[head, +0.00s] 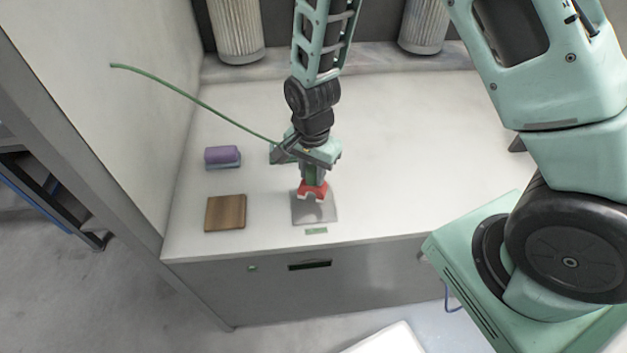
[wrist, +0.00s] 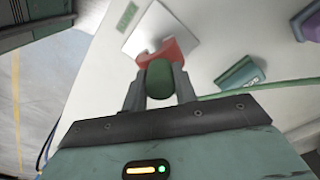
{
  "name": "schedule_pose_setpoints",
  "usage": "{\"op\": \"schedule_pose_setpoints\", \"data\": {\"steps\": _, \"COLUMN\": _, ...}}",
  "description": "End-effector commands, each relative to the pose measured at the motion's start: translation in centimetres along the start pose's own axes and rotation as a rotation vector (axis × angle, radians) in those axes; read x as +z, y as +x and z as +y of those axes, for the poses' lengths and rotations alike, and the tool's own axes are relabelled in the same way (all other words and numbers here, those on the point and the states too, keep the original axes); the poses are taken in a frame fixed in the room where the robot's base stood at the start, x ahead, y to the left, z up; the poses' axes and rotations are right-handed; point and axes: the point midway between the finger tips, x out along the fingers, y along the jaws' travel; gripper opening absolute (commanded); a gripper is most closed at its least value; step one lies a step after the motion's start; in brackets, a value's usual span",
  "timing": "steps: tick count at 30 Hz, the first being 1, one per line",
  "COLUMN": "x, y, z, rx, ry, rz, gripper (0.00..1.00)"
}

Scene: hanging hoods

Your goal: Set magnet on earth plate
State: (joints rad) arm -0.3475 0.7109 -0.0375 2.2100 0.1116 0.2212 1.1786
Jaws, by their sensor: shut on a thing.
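A red horseshoe magnet (head: 312,190) with a green handle is in my gripper (head: 312,172), with its two feet pointing down. In the wrist view, my two fingers are shut on either side of the green handle (wrist: 159,80), and the red part (wrist: 170,54) shows beyond them. A green cable (head: 190,97) runs from near the handle off to the upper left. The earth plate (head: 316,215), a grey metal square, lies below the magnet's feet on the bench. The magnet overlaps the plate's rear part; I cannot tell whether they touch. The plate also shows in the wrist view (wrist: 146,34).
A wooden square (head: 225,213) and a purple block (head: 222,155) lie left of the plate on the white bench. A small green label (head: 316,230) sits in front of the plate. A teal item (wrist: 240,76) shows in the wrist view. The bench right of the plate is clear.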

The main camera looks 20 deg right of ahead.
Motion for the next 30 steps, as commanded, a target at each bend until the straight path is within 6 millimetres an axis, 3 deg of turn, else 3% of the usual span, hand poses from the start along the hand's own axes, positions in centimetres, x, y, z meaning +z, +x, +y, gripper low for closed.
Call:
{"op": "schedule_pose_setpoints", "data": {"steps": 8, "x": 0.0, "y": 3.3, "z": 0.1, "rx": 0.003, "ry": 0.000, "rz": -0.001, "gripper": 0.00}}
{"op": "schedule_pose_setpoints", "data": {"steps": 21, "x": 0.0, "y": 4.0, "z": 0.0, "rx": 0.000, "ry": 0.000, "rz": 0.000, "gripper": 0.00}}
{"op": "schedule_pose_setpoints", "data": {"steps": 22, "x": 0.0, "y": 4.0, "z": 0.1, "rx": 0.001, "ry": -0.001, "rz": 0.000, "gripper": 0.34}}
{"op": "schedule_pose_setpoints", "data": {"steps": 24, "x": 0.0, "y": 3.9, "z": 0.1, "rx": 0.001, "ry": -0.001, "rz": 0.000, "gripper": 0.50}}
{"op": "schedule_pose_setpoints", "data": {"steps": 30, "x": 0.0, "y": 3.9, "z": 0.1, "rx": 0.001, "ry": 0.000, "rz": 0.000, "gripper": 0.50}}
